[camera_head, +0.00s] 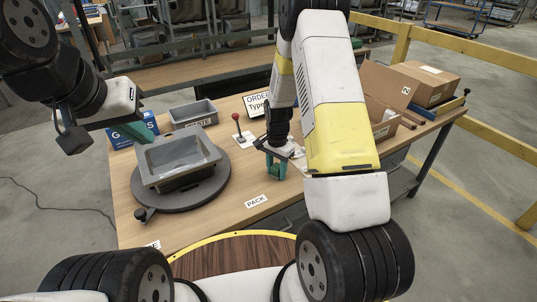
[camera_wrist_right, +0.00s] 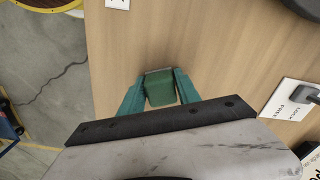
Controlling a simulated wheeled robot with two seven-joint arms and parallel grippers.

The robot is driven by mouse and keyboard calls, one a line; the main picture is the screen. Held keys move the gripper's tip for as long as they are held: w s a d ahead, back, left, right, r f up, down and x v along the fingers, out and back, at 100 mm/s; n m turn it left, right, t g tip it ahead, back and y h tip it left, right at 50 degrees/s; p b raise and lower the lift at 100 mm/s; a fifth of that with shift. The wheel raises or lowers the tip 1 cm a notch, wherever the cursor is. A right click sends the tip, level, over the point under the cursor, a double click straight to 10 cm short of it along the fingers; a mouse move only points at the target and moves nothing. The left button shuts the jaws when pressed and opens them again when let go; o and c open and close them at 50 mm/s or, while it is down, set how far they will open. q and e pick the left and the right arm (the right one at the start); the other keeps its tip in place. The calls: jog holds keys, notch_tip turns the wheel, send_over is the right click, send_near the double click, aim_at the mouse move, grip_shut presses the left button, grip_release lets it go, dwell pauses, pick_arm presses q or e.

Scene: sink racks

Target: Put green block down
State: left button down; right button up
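The green block (camera_wrist_right: 160,90) sits between the two green fingers of my right gripper (camera_wrist_right: 159,76) in the right wrist view. The fingers close in on both of its sides. In the head view my right gripper (camera_head: 276,168) points down over the wooden table, right of the grey sink. Its fingers mostly hide the block there. I cannot tell whether the block touches the table. My left gripper (camera_head: 135,131) is at the left, near the blue sign; one green finger shows, and its opening is hidden.
A grey sink (camera_head: 149,162) stands on a dark round turntable (camera_head: 213,190). A grey bin (camera_head: 193,113), a red-knobbed lever (camera_head: 238,128) and an order sign (camera_head: 255,104) are behind. Cardboard boxes (camera_head: 428,82) are at the right. The table (camera_head: 232,220) is clear near the PACK label.

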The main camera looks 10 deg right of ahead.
jog(key=shift+o, duration=1.1)
jog(key=shift+r, duration=0.15)
notch_tip(320, 180, up, 12)
notch_tip(320, 180, up, 8)
jog(key=n+t, duration=0.1)
jog(key=n, duration=0.1)
send_over(276, 167)
jog(key=s, duration=0.3)
jog(key=s+a+r+n+t+y, duration=0.1)
jog(key=s+r+n, duration=0.3)
jog(key=s+r, duration=0.4)
jog(key=s+a+r+n+t+y, duration=0.1)
jog(key=s+r+n+t, duration=0.3)
jog(key=s+r, duration=0.4)
jog(key=s, duration=0.5)
jog(key=shift+o, duration=0.3)
